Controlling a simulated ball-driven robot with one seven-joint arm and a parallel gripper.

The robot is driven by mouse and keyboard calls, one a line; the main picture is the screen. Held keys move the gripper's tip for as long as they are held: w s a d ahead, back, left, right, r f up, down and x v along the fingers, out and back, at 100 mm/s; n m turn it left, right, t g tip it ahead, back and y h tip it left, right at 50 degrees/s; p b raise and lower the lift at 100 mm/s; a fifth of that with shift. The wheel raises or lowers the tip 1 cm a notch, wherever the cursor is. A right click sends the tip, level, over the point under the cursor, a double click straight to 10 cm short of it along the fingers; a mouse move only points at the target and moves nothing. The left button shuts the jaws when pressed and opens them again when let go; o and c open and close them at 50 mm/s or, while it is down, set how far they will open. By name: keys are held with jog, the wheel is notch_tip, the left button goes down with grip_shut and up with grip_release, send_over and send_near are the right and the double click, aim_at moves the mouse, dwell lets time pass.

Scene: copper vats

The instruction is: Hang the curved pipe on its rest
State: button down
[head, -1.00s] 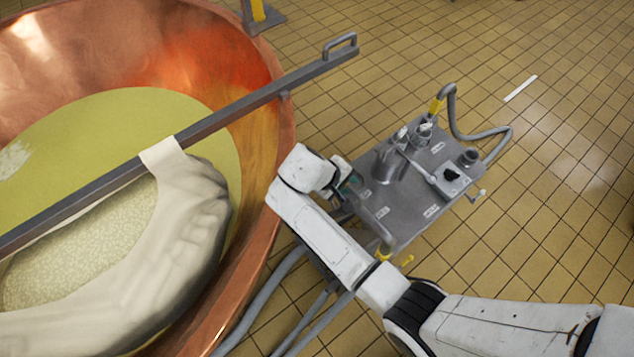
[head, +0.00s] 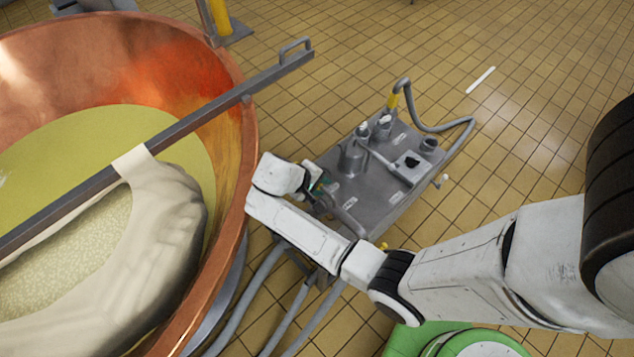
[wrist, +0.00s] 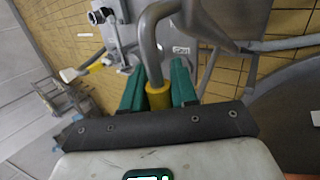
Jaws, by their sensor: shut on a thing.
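The curved pipe (wrist: 148,45) is a grey bent tube with a yellow collar (wrist: 158,97) at its near end. In the wrist view my gripper (wrist: 158,88) has its green fingers closed on either side of that collar. The pipe rises from the fingers and bends to the right over the grey cart. In the head view my gripper (head: 318,188) is partly hidden by my white wrist, at the cart's left side by the copper vat's rim. I cannot make out which part is the pipe's rest.
The grey cart (head: 375,185) carries several fittings and a grey hose (head: 440,128). The copper vat (head: 235,120), with a bar (head: 215,112) across it and a white cloth (head: 165,205), stands at left. Hoses (head: 245,305) run along the floor. Open tiles lie beyond the cart.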

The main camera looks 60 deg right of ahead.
jog(key=shift+t, duration=0.3)
notch_tip(320, 180, down, 10)
jog(key=b, duration=0.8)
jog(key=shift+f, duration=0.15)
jog(key=shift+w+d+f+b, duration=0.1)
jog(key=shift+f+b, duration=0.8)
jog(key=shift+f, duration=0.15)
jog(key=shift+w+f+b, duration=0.1)
jog(key=shift+f+b, duration=0.8)
jog(key=shift+f, duration=0.5)
jog(key=c, duration=0.8)
grip_release()
jog(key=shift+s+f, duration=0.1)
jog(key=v, duration=1.1)
jog(key=shift+f, duration=0.1)
jog(key=shift+s, duration=0.1)
